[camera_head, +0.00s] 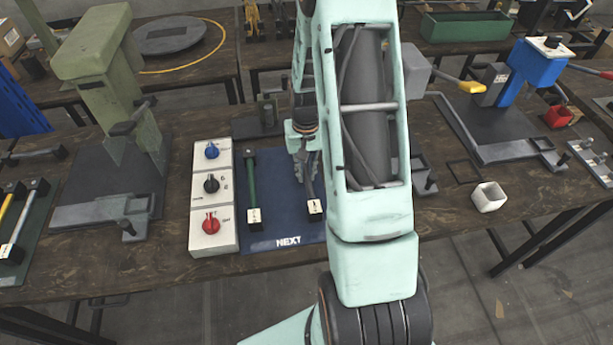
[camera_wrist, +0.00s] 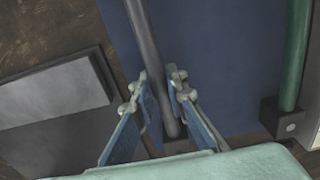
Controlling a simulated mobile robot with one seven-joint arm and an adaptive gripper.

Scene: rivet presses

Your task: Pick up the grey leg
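The grey leg (camera_head: 313,187) lies on the dark blue mat (camera_head: 285,228) marked NEXT, with a black-and-white end block near the table's front edge. My gripper (camera_head: 303,172) is over it, with my arm hiding part of that area. In the wrist view, my gripper (camera_wrist: 160,82) is open, one finger on each side of the grey leg (camera_wrist: 148,45). Gaps show between leg and fingers; I cannot tell whether either touches. A green leg (camera_head: 251,182) lies parallel to the left on the same mat.
A control box (camera_head: 212,190) with blue, black and red knobs stands left of the mat. A green press (camera_head: 105,90) is farther left, and a blue press (camera_head: 540,62) stands right.

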